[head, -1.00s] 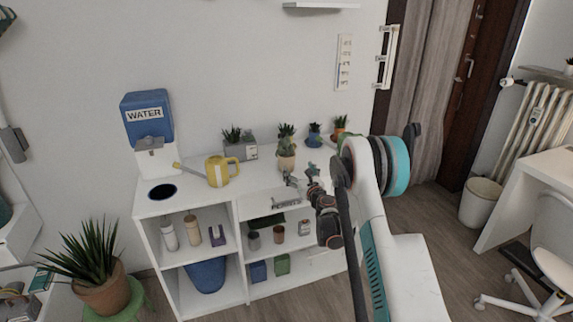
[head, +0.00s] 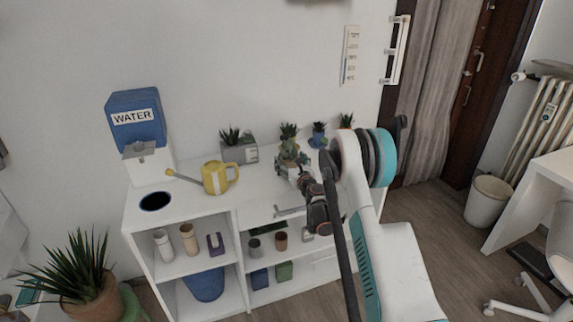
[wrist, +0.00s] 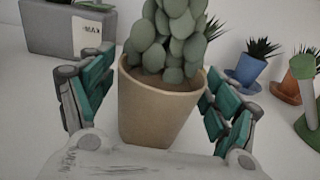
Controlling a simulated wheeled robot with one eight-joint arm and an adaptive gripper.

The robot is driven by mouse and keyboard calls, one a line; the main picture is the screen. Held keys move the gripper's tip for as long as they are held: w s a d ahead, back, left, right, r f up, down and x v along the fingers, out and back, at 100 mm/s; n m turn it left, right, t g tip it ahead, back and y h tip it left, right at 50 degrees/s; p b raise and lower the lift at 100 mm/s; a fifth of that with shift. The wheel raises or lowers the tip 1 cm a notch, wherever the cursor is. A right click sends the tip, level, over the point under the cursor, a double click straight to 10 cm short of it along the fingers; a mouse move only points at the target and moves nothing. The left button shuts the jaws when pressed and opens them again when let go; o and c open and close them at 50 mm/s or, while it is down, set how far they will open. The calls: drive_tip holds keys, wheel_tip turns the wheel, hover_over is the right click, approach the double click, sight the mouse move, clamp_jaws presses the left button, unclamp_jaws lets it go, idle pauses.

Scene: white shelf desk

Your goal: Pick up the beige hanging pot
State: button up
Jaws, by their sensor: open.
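The beige pot (wrist: 155,115) holds a plant of rounded green lobes (wrist: 168,35) and stands upright on the white desk top. My gripper (wrist: 160,78) is open, with one teal-padded finger on each side of the pot. A small gap seems to show between the pot and each finger, though I cannot tell about contact on the right. In the head view the plant (head: 289,132) rises behind my gripper (head: 292,163), which mostly hides the pot.
A grey planter (wrist: 70,30) stands behind left. A blue pot (wrist: 252,68) and an orange pot (wrist: 285,88) stand to the right, with a green object (wrist: 305,95) nearer. A yellow watering can (head: 217,178) and a water dispenser (head: 138,120) are at left.

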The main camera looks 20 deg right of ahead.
drive_tip(key=shift+w, duration=0.25)
drive_tip(key=shift+s+r, duration=0.1)
drive_tip(key=shift+s, duration=0.05)
drive_tip(key=c, duration=1.4)
drive_tip(key=shift+c, duration=0.2)
